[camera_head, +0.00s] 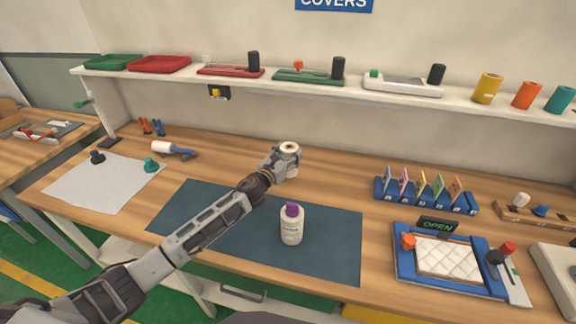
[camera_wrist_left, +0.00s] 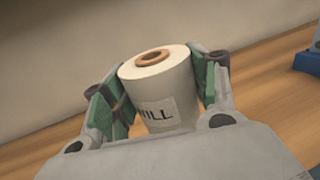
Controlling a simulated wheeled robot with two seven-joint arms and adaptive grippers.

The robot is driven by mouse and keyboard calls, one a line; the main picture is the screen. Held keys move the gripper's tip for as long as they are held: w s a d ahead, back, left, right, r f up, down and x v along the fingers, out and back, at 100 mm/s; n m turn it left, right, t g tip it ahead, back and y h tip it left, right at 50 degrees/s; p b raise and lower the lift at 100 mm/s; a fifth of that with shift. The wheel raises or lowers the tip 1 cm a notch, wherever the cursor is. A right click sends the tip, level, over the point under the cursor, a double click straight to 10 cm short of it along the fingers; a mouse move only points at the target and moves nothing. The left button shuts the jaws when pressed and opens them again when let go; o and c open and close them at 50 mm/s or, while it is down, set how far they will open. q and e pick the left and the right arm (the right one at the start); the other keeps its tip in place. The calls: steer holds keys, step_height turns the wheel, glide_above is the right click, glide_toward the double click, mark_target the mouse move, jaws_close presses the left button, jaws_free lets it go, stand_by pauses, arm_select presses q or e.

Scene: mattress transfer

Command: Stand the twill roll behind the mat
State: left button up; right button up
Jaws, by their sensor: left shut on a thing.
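The twill roll (camera_head: 289,149) is a white roll with a brown core, held upright behind the dark mat (camera_head: 335,222). My left gripper (camera_head: 287,160) is shut on it from the front. In the left wrist view the roll (camera_wrist_left: 158,82) sits between the green finger pads of my left gripper (camera_wrist_left: 160,105), slightly tilted in the picture, with part of a label reading "ILL" showing. My right gripper is not in view.
A white bottle with a purple cap (camera_head: 291,225) stands on the mat. A blue rack (camera_head: 424,196) and a blue frame with a quilted pad (camera_head: 447,258) are to the right. A white shelf (camera_head: 330,88) runs along the wall. Bare wood lies around the roll.

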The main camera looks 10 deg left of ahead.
arm_select(q)
steer(key=shift+f, duration=0.5)
step_height(320, 180, down, 2)
steer(key=shift+f+b, duration=0.1)
steer(key=shift+b, duration=0.35)
steer(key=shift+f, duration=0.5)
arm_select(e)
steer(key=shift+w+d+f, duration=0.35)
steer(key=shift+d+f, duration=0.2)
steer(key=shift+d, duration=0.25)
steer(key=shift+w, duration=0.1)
arm_select(q)
steer(key=shift+f, duration=0.15)
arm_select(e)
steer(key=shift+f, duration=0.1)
arm_select(q)
steer(key=o, duration=1.2)
